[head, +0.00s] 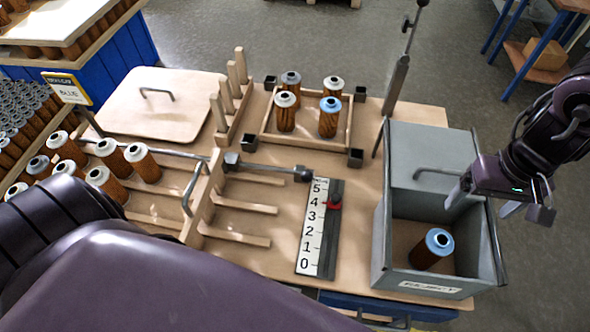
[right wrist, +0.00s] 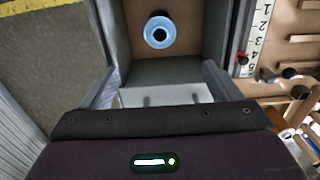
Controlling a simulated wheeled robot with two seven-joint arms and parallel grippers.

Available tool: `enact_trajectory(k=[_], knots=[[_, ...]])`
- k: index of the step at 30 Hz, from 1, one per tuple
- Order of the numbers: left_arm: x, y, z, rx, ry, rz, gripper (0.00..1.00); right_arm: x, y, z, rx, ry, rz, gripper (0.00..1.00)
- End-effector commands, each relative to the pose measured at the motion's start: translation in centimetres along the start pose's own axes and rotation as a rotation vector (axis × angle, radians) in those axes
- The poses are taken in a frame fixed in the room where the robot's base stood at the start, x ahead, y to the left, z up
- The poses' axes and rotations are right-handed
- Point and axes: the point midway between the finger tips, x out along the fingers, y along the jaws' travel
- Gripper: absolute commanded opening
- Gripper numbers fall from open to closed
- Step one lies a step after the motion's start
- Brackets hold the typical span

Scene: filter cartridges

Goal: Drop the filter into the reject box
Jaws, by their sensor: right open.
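A brown filter with a blue cap (head: 432,249) stands inside the grey reject box (head: 379,245), near its front. The same filter's blue cap shows at the top of the right wrist view (right wrist: 159,32), standing on the box floor. The box's front label reads REJECT, and a grey panel with a handle covers its back part. My right gripper (head: 488,206) is above the box's right side, open and empty. In the right wrist view its two fingers (right wrist: 163,85) are spread wide, apart from the filter. My left arm crosses the lower left, with its gripper out of view.
A wooden frame (head: 263,133) holds several filters, one blue-capped (head: 329,117). A numbered scale (head: 312,248) with a red marker lies left of the box. An upright post (head: 396,85) stands behind the box.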

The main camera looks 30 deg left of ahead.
Motion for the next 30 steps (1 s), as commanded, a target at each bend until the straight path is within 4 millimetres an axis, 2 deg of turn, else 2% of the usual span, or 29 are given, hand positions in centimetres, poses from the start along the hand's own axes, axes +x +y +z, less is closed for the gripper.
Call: enact_trajectory(k=[9, 15, 20, 30], knots=[[0.0, -0.1, -0.5, 0.0, 0.007, -0.001, 0.36, -4.7, 0.0, -0.1, -0.001, 0.007, 0.004, 0.84], [0.0, -0.1, -0.5, 0.001, 0.007, -0.001, 0.36, -7.0, 0.0, -0.1, -0.001, 0.003, 0.003, 0.84], [0.0, -0.1, -0.5, 0.001, 0.007, -0.001, 0.36, -7.6, 0.0, 0.0, 0.0, 0.001, 0.001, 0.84], [0.0, -0.1, -0.5, 0.002, 0.008, -0.001, 0.36, -7.7, 0.0, 0.0, 0.0, 0.002, 0.0, 0.84]])
